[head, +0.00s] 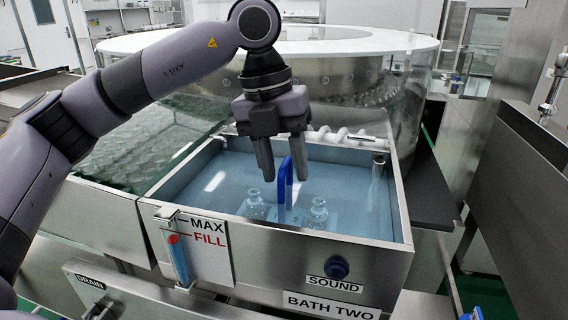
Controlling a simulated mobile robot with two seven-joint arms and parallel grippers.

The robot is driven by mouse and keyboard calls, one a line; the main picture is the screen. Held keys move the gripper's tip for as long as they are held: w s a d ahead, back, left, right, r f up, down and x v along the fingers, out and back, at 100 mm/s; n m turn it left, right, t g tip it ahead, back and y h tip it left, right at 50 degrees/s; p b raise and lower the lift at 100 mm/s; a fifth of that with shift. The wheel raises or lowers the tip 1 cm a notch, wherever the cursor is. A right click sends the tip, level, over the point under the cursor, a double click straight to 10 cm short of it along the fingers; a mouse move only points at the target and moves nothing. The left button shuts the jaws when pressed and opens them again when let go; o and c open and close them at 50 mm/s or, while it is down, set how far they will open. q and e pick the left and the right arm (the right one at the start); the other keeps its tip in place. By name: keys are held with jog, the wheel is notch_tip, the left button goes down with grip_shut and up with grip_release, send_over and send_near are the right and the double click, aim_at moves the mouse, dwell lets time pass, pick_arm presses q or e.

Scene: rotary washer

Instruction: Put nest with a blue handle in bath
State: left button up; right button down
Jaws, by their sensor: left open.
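The nest (316,217) with a blue handle (286,187) is in the bath (162,211), low in the blue water. Its blue handle stands upright above the water. Glass bottles stand on the nest, one (256,204) on each side of the handle. My left gripper (283,176) comes down from above, its fingers apart. The fingertips are close to the top of the handle, which shows between them and toward the right finger. I cannot tell whether they touch it. My right gripper is not in view.
A large round glass-walled washer (400,100) stands behind. The bath front bears a MAX FILL gauge (178,262) and a SOUND button (337,267). A dark panel (510,170) rises at right.

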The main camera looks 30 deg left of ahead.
pick_arm(q)
notch_tip(320, 180, up, 12)
jog(key=a+p, duration=0.1)
jog(key=a, duration=0.1)
jog(key=shift+s+f, duration=0.25)
jog(key=shift+s, duration=0.05)
dwell(0.3)
